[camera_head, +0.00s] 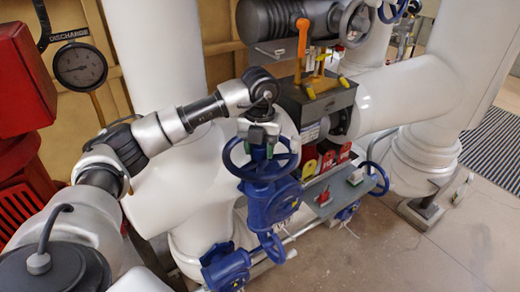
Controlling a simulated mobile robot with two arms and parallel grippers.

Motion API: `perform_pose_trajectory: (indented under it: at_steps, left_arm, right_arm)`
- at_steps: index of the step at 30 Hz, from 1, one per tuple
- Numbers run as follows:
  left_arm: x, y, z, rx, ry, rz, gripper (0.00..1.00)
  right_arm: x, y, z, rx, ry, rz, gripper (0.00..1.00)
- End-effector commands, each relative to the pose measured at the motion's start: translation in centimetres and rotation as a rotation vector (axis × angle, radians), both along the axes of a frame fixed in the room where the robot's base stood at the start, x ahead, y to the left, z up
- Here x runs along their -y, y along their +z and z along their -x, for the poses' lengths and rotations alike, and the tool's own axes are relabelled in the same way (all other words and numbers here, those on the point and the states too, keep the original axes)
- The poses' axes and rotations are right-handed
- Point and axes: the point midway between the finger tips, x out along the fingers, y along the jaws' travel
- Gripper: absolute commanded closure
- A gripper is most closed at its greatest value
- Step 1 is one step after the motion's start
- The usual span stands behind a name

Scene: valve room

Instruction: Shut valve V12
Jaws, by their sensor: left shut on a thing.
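A blue handwheel (233,168) sits on top of a blue valve body (272,203) near the middle of the head view. My left arm reaches in from the left, and my left gripper (259,142) points down at the wheel's far side. It is shut on the wheel, but its fingers are small and partly hide the rim there. I cannot read a V12 label on this valve. My right gripper is not in view.
A second blue wheel (378,178) and a grey plate (337,192) stand close on the right. Above are a dark actuator (285,18) and a box with an orange lever (302,38). White pipes (405,95) surround the valve. Open floor (450,240) lies at lower right.

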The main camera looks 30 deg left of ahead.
Motion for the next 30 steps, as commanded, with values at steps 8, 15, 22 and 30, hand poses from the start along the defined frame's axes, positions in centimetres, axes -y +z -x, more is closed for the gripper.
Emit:
perform_pose_trajectory:
  at_steps: [8,15,22,30]
  left_arm:
    - [0.1,-0.6,0.2,-0.013,-0.238,-0.002,0.82]
    - [0.1,-0.7,0.2,-0.013,-0.518,-0.001,0.82]
    - [0.1,-0.7,0.2,-0.013,-0.840,0.001,0.82]
    - [0.1,-0.6,0.2,-0.013,-1.024,0.001,0.82]
  right_arm:
    - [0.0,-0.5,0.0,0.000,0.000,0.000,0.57]
    - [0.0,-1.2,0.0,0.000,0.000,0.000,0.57]
    - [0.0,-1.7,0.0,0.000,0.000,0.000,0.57]
    - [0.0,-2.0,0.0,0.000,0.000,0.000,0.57]
